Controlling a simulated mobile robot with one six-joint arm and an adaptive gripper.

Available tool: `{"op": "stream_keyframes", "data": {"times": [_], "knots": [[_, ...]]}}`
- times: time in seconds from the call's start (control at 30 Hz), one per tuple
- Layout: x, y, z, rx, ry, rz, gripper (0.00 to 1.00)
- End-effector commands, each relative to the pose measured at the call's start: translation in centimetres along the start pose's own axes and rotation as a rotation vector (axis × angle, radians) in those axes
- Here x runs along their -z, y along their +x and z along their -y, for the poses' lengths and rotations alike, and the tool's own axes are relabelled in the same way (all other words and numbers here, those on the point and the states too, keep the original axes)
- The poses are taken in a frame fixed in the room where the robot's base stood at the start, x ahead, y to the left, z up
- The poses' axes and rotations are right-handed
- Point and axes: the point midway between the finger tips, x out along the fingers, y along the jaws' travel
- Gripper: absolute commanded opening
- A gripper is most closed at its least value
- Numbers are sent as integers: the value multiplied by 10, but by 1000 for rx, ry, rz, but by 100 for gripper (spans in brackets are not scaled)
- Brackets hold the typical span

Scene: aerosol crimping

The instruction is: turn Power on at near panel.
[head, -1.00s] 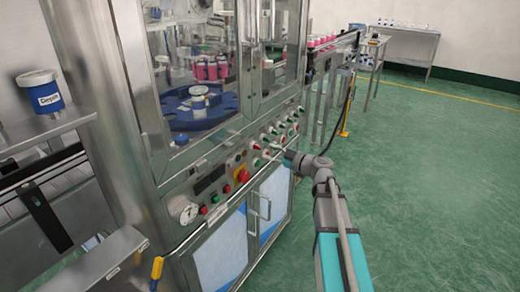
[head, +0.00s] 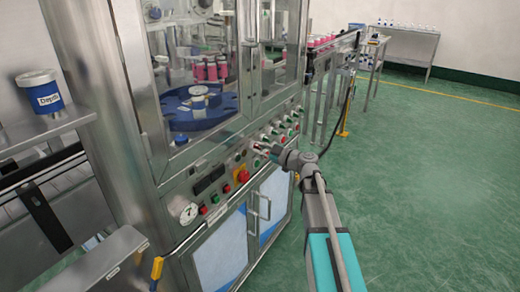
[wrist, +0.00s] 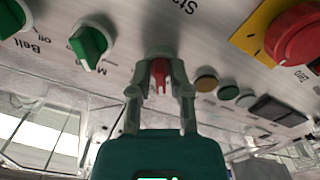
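The near panel (head: 215,185) is the grey control strip on the front of the steel machine. My gripper (head: 272,150) is at this panel, in front of its knobs. In the wrist view my gripper (wrist: 161,75) has its two fingers on either side of a red knob (wrist: 160,73). The fingers stand close to the knob; I cannot tell whether they press on it. The knob's own label is hidden, so I cannot read whether it is Power. Two green knobs, one (wrist: 90,45) nearer and one (wrist: 14,17) marked "Belt", are to the left.
A red emergency button on a yellow plate (wrist: 258,32) is to the right in the wrist view. Small round buttons (wrist: 207,83) and a black display (wrist: 275,110) sit near it. Cabinet doors with handles (head: 252,215) are below the panel. Green floor is free at right.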

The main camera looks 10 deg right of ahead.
Motion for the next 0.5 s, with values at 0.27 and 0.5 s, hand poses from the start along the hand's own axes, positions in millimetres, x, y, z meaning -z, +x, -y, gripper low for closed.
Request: {"op": "stream_keyframes", "data": {"times": [0.27, 0.5], "knots": [[0, 0, 0, 0, 0, 0, 0], [0, 0, 0, 0, 13, 0, 0]]}}
